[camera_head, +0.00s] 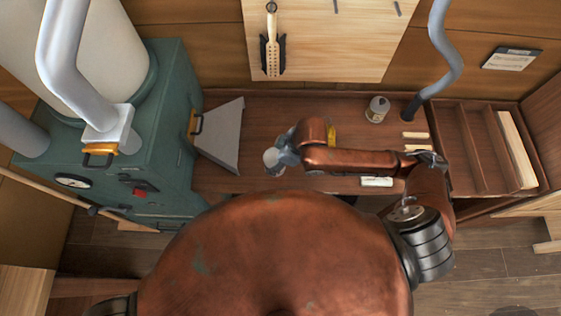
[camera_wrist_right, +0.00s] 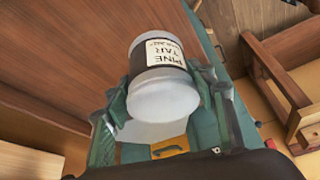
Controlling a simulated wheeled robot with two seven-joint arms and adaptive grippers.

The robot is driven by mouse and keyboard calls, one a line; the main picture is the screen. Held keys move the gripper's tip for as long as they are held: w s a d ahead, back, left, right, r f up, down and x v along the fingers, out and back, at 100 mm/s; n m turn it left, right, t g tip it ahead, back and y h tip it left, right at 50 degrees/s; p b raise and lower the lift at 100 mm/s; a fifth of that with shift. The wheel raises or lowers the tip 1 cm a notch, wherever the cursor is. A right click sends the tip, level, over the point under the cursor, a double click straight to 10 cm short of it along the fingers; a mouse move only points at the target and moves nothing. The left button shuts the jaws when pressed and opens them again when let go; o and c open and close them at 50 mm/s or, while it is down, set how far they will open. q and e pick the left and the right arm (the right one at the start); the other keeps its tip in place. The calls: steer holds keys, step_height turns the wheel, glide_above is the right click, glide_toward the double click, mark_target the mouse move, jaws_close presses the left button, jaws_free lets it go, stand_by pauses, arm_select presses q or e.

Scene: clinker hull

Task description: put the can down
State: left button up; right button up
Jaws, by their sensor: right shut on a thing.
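A pale can with a white and black label reading "PINE TAR" (camera_wrist_right: 160,62) is between the two green fingers of my right gripper (camera_wrist_right: 163,92) in the right wrist view. The fingers are shut on its sides. In the head view this can (camera_head: 271,158) shows small and pale at the end of my right gripper (camera_head: 280,158), over the left part of the brown bench (camera_head: 235,180). I cannot tell whether its base touches the bench. My left gripper is not in view.
Another labelled can (camera_head: 377,109) stands at the back right of the bench. A grey angled plate (camera_head: 221,137) lies left of the held can, beside the green machine (camera_head: 165,140). A yellow item (camera_head: 332,134) is partly behind my arm. A divided tray (camera_head: 470,150) is at right.

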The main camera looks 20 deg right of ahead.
steer(key=shift+w+d+f, duration=0.4)
steer(key=shift+w+f, duration=0.25)
steer(key=shift+f, duration=0.8)
steer(key=shift+w+d+f, duration=0.45)
steer(key=shift+w+f, duration=0.25)
steer(key=shift+f, duration=0.7)
steer(key=shift+w+d+f, duration=0.4)
steer(key=shift+w+f, duration=0.25)
steer(key=shift+f, duration=0.8)
steer(key=o, duration=1.6)
steer(key=shift+f, duration=0.15)
steer(key=shift+c, duration=0.2)
steer(key=p+v, duration=0.1)
steer(key=v, duration=1.1)
